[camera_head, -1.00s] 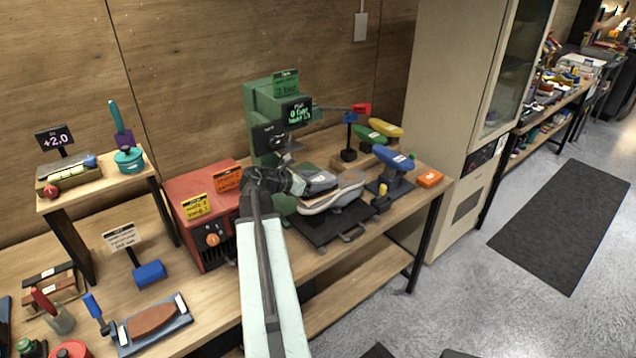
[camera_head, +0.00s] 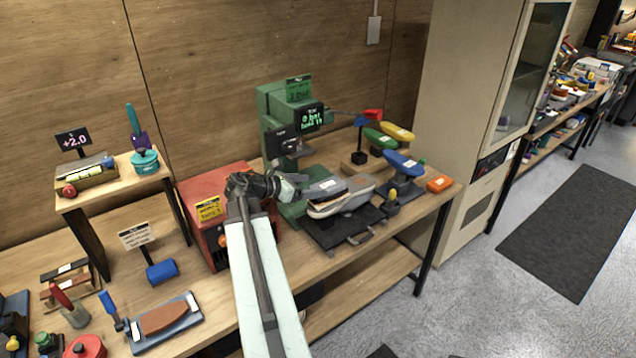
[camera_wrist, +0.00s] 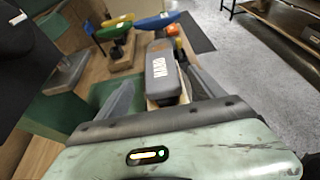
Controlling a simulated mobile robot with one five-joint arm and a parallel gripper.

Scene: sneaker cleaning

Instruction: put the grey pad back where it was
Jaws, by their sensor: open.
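The grey pad (camera_head: 325,189) is a dark block with a pale label on top. In the head view it sits at the sneaker (camera_head: 345,198), which rests on a black tray (camera_head: 338,232) in front of the green press (camera_head: 275,108). My gripper (camera_head: 296,184) is just left of the pad, open and empty. In the wrist view the pad (camera_wrist: 163,72) lies lengthwise ahead, between the directions of the two spread fingers of my gripper (camera_wrist: 165,92). I cannot tell whether a finger touches it.
A red box (camera_head: 212,232) stands left of the press, partly behind my arm. Blue (camera_head: 404,162), green (camera_head: 379,139) and yellow (camera_head: 398,132) forms on stands are to the right, with an orange block (camera_head: 439,183) near the bench's right end. Bare bench shows in front of the red box.

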